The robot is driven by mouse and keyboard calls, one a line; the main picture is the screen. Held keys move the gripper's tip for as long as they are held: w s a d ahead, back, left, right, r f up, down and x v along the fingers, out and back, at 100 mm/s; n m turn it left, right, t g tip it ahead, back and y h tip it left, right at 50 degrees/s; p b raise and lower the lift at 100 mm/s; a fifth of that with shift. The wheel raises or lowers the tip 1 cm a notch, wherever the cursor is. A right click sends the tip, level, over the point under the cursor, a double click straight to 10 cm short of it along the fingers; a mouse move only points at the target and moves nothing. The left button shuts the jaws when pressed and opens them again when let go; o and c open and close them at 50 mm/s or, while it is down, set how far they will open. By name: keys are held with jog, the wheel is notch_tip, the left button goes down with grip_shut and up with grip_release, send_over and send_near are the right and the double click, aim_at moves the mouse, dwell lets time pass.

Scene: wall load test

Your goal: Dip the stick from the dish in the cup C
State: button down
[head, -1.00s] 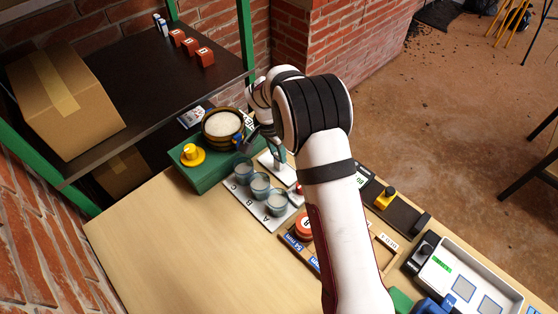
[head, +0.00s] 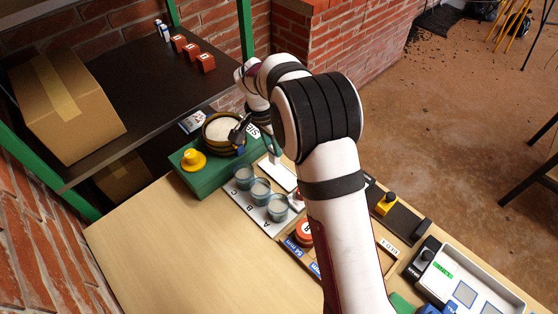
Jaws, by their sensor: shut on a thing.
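My gripper (head: 240,130) is at the right rim of the round tub with pale contents (head: 222,128). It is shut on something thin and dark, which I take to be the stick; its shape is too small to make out. Cup C (head: 243,176) is the far left one of three clear cups on a white strip lettered C, B, A. Cup B (head: 260,190) and cup A (head: 278,206) follow toward the lower right. The gripper is above and apart from cup C. A white shallow dish (head: 280,175) lies right of the cups, partly behind my arm.
The tub and a yellow knob (head: 193,160) are on a green box (head: 215,170) behind the cups. A dark shelf (head: 150,75) with a cardboard box (head: 65,105) stands at left. The table's front left is clear.

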jog(key=s+a+r, duration=0.4)
jog(key=a+r, duration=0.1)
jog(key=a, duration=0.3)
jog(key=shift+w+f, duration=0.15)
jog(key=shift+f, duration=4.1)
notch_tip(320, 180, up, 7)
jog(key=shift+r, duration=0.15)
